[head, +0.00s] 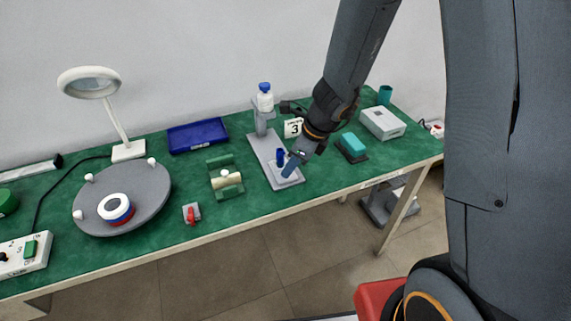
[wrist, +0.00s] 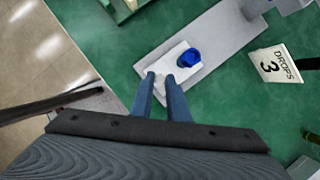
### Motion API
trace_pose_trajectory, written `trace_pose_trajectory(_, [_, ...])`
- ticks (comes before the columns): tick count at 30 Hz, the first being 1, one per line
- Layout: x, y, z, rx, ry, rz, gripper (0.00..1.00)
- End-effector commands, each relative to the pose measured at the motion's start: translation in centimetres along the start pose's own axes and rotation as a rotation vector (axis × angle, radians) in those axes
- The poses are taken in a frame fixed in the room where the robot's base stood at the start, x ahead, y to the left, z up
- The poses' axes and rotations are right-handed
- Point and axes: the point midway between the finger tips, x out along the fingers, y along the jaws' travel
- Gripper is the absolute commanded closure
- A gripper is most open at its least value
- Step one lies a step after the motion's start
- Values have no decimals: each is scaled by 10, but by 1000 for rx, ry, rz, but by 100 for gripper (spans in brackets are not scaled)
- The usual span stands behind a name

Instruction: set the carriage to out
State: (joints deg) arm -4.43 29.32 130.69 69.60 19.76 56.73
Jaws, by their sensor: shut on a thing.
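The pump stand has a long grey base plate (head: 263,149) on the green table. A pale carriage (wrist: 179,50) sits on the plate at its near end. A small blue cup (head: 281,154) stands on the carriage; it also shows in the wrist view (wrist: 190,58). My gripper (head: 288,172) is low over the near end of the plate, beside the cup. In the wrist view my two blue fingers (wrist: 161,77) meet the carriage's near edge and close on a small part of it, mostly hidden between them. A white bottle with a blue cap (head: 265,99) is on the stand.
A card reading "DROPS 3" (wrist: 274,66) stands right of the plate. A teal block on a dark base (head: 352,146) and a grey box (head: 383,123) lie further right. A green holder with a roller (head: 226,179) and a red-handled switch (head: 191,213) are left. The table's front edge is close.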

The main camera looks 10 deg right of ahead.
Motion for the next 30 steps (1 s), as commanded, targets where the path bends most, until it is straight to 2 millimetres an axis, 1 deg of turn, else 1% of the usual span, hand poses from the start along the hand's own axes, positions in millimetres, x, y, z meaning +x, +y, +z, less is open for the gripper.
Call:
trace_pose_trajectory(9, [-2,2,-6,8,-2,5,100])
trace_pose_trajectory(10, [-2,2,-6,9,-2,5,84])
trace_pose_trajectory(13, [-2,1,-6,10,-2,4,67])
trace_pose_trajectory(23, [-4,0,-5,8,-3,2,66])
trace_pose_trajectory(26, [-14,0,-4,7,-4,0,66])
trace_pose_trajectory(30, [-37,1,-3,6,-4,-1,66])
